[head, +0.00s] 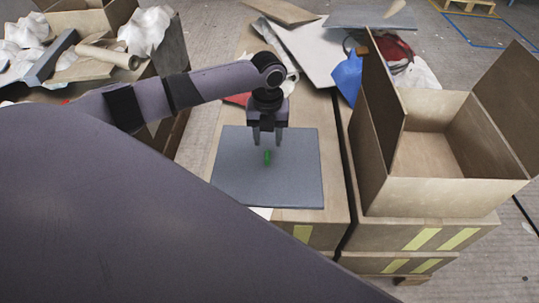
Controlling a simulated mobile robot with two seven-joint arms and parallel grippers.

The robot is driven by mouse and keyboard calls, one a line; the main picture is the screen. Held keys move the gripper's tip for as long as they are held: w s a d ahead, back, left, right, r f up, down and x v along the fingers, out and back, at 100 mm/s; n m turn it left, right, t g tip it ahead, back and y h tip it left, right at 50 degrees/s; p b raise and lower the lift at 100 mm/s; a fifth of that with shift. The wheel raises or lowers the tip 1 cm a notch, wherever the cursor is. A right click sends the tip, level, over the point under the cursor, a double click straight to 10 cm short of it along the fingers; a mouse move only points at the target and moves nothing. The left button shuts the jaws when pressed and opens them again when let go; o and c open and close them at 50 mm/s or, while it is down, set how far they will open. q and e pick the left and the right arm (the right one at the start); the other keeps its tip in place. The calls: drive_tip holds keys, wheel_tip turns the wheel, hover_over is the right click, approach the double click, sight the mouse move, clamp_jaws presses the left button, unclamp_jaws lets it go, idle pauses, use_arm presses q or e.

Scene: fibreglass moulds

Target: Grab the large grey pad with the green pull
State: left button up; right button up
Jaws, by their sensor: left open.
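The large grey pad (293,180) lies flat on top of a cardboard box in the middle of the head view. Its small green pull (267,157) stands up near the pad's middle. My left gripper (266,143) is open and points down over the pad, with its fingertips just above or around the green pull. I cannot tell whether the fingers touch the pull. My right gripper is not in view.
An open, empty cardboard box (440,150) with raised flaps stands to the right. A blue item (347,76) and grey-white sheets (305,50) lie behind the pad. A bin of crumpled scraps (150,85) is at the back left.

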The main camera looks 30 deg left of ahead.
sight(268, 152)
use_arm(q)
drive_tip(key=f, duration=0.2)
drive_tip(key=f+b, duration=0.1)
drive_tip(key=f, duration=0.1)
drive_tip(key=shift+s+d, duration=0.15)
drive_tip(key=shift+s, duration=0.2)
drive_tip(key=shift+f, duration=0.45)
clamp_jaws()
